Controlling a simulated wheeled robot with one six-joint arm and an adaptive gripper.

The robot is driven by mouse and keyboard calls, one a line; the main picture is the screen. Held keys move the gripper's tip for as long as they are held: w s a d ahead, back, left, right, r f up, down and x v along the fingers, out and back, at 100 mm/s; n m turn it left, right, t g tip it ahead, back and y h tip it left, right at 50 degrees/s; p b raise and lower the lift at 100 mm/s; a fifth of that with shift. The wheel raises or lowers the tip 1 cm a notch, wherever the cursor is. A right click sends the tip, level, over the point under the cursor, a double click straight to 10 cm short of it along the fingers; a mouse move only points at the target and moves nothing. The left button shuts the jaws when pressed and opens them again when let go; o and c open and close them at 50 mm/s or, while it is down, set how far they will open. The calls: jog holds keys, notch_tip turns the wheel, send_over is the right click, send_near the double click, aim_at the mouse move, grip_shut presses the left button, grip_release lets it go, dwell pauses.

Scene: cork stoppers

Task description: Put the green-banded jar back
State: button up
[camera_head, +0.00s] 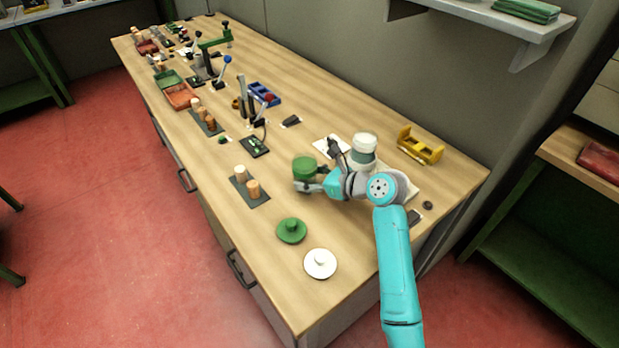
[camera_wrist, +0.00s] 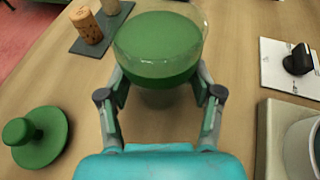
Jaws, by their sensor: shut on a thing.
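The green-banded jar (camera_head: 304,168) is open-topped clear glass, with green inside its rim. It also shows upright at the top middle of the wrist view (camera_wrist: 160,68). My gripper (camera_head: 306,184) is shut on it, with one finger on each side in the wrist view (camera_wrist: 160,84). The jar's lower part is hidden in the head view, and I cannot tell whether its base touches the table. A green knobbed lid (camera_head: 291,231) lies on the table in front of it, at the left of the wrist view (camera_wrist: 42,140).
A white lid (camera_head: 320,264) lies near the front edge. Corks stand on a dark strip (camera_head: 256,202) to the left. A yellow holder (camera_head: 421,147) stands at the back right.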

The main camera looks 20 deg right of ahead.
jog(key=shift+f, duration=0.15)
jog(key=o, duration=1.4)
jog(key=shift+o, duration=0.2)
jog(key=v, duration=1.2)
jog(key=shift+d, duration=0.1)
